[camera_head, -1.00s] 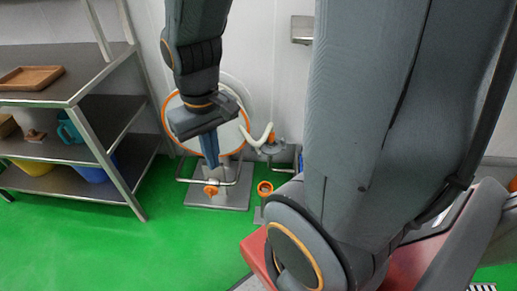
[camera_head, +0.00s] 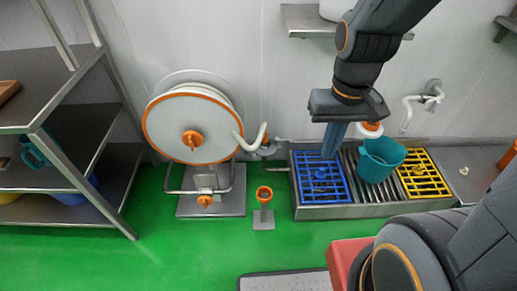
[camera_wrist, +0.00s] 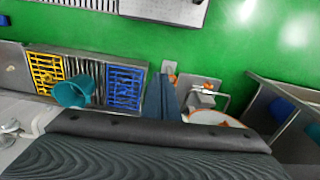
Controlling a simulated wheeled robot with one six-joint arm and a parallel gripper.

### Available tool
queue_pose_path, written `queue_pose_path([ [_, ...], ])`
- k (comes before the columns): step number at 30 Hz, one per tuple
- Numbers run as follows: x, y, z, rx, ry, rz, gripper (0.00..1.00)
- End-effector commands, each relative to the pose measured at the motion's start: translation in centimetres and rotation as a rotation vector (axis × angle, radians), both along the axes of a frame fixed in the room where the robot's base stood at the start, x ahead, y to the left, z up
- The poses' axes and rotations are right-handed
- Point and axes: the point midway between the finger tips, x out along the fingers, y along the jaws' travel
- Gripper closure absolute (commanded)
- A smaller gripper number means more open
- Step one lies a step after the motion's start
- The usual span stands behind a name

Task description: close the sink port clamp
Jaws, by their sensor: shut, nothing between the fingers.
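My gripper (camera_head: 331,155) points down with blue fingers shut and empty, in front of the blue grate in the head view. In the wrist view the fingers (camera_wrist: 164,98) are beside the blue grate. A white curved hose end (camera_head: 251,139) meets a grey wall fitting with an orange knob (camera_head: 264,140), left of the steel sink (camera_head: 330,212). A short floor stand with an orange ring (camera_head: 264,192) is in front of it. I cannot tell for sure which part is the sink port clamp or whether it is open.
A teal pitcher (camera_head: 380,160) stands on the sink between the blue grate (camera_head: 318,186) and the yellow grate (camera_head: 423,174). An orange-rimmed hose reel (camera_head: 165,130) stands left. A steel shelf (camera_head: 75,180) is at far left.

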Motion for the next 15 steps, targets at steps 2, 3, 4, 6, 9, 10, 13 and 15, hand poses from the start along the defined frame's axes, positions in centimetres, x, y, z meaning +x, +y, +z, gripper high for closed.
queue_pose_path([
  [2, 1.4, 0.5, -2.3, 0.005, -0.02, 0.02, 1.0],
  [3, 2.2, 0.7, -3.5, 0.008, -0.034, 0.032, 1.0],
  [4, 2.9, 1.0, -4.4, 0.01, -0.045, 0.04, 1.0],
  [6, 4.6, 1.5, -6.5, 0.016, -0.076, 0.062, 1.0],
  [9, 7.0, 2.3, -9.5, 0.023, -0.121, 0.09, 1.0],
  [10, 7.7, 2.6, -10.3, 0.024, -0.135, 0.098, 1.0],
  [13, 10.1, 3.4, -13.2, 0.028, -0.18, 0.128, 1.0],
  [15, 11.7, 4.0, -15.2, 0.028, -0.211, 0.15, 1.0],
])
